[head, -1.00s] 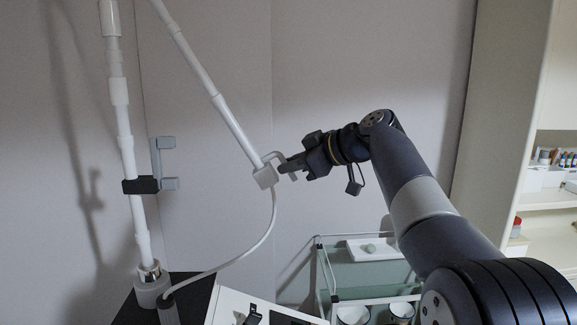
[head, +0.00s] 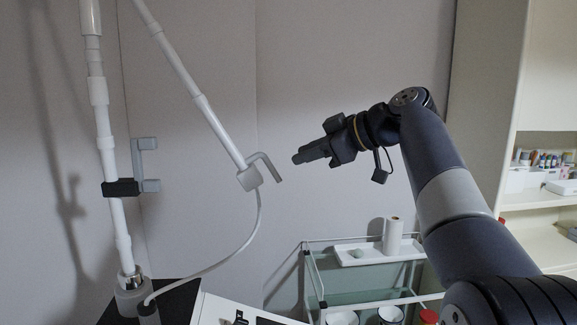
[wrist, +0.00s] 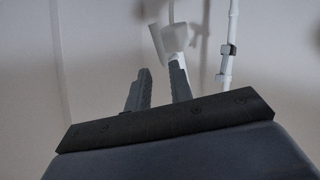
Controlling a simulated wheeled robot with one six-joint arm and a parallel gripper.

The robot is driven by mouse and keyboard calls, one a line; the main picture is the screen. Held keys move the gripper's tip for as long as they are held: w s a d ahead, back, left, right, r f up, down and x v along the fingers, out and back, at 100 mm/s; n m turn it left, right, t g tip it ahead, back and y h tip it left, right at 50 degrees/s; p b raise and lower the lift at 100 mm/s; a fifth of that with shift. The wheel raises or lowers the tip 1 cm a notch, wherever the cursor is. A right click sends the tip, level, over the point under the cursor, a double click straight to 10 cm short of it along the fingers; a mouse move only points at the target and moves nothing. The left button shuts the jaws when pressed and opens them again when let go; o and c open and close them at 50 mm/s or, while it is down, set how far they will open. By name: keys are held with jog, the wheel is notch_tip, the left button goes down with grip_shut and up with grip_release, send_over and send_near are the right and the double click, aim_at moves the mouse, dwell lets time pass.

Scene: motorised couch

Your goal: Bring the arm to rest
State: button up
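My gripper (head: 300,158) is held in mid-air in the head view, pointing left toward the bent handle (head: 265,168) at the lower end of a slanted white tube (head: 198,95). A clear gap separates the fingertips from the handle. In the wrist view my gripper (wrist: 160,69) has its two fingers apart with nothing between them. The blurred grey end of the tube (wrist: 172,38) shows beyond the fingertips. My arm reaches up from the lower right and bends at the wrist.
A white upright pole (head: 107,150) with a grey bracket (head: 146,165) stands at left. A cable (head: 240,245) hangs from the tube's end. A cart (head: 350,297) with a tray, a white roll (head: 392,235) and several cups stands below my gripper. Shelves (head: 540,215) are at right.

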aim_at(272, 166)
jog(key=shift+v, duration=1.2)
jog(key=p+x, duration=0.2)
jog(key=x, duration=0.8)
jog(key=shift+w+a+f, duration=0.1)
jog(key=shift+a+f, duration=0.05)
jog(key=shift+w+a+f, duration=0.1)
jog(key=shift+a+f, duration=0.2)
jog(key=shift+d, duration=0.1)
